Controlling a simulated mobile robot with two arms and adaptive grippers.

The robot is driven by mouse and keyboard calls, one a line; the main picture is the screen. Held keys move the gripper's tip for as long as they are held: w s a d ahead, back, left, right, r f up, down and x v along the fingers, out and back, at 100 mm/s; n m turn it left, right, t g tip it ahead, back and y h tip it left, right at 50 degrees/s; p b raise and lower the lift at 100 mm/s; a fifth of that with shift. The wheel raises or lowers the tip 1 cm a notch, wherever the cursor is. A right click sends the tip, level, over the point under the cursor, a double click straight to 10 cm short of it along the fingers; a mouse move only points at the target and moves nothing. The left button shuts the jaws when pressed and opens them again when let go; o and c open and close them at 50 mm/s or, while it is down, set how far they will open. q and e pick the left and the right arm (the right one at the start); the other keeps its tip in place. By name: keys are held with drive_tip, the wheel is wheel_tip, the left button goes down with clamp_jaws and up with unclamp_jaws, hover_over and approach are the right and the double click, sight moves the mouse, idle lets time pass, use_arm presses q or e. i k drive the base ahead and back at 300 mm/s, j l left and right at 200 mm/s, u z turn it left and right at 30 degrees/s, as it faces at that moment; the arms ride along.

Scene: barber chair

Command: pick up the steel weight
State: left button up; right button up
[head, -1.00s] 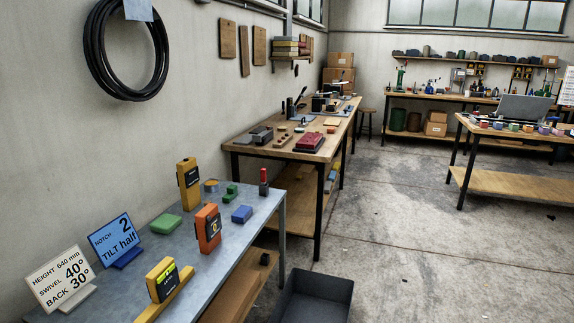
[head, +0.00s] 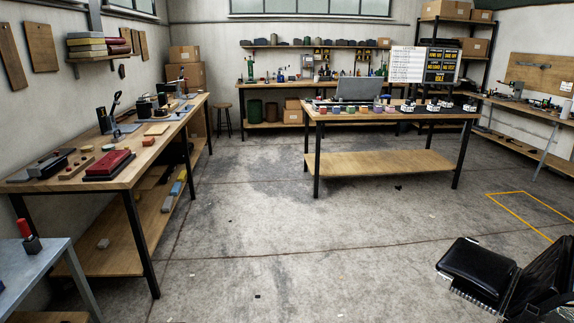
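I cannot pick out a steel weight with certainty in the head view. A small dark block with a red top (head: 29,236) stands on the grey table at the lower left. A grey block (head: 103,243) lies on the lower shelf of the left wooden bench, too small to identify. Dark grey blocks (head: 47,164) lie on top of that bench, near its left end. Neither of my grippers is in view.
The left wooden bench (head: 150,150) runs along the wall. Another bench (head: 380,163) with a laptop and small coloured items stands at the back centre. A black barber chair (head: 475,267) is at the lower right.

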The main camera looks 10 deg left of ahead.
sight(117, 138)
drive_tip(key=i+l+u, duration=0.1)
drive_tip(key=i, duration=0.35)
drive_tip(key=i+l, duration=0.15)
drive_tip(key=i, duration=0.3)
drive_tip(key=i+l+u, duration=0.15)
drive_tip(key=i, duration=0.3)
drive_tip(key=i+u, duration=0.2)
drive_tip(key=i, duration=1.95)
drive_tip(key=i+u, duration=0.25)
drive_tip(key=i, duration=0.5)
drive_tip(key=i+u, duration=0.2)
drive_tip(key=i, duration=0.5)
drive_tip(key=i+l+u, duration=0.25)
drive_tip(key=i, duration=0.45)
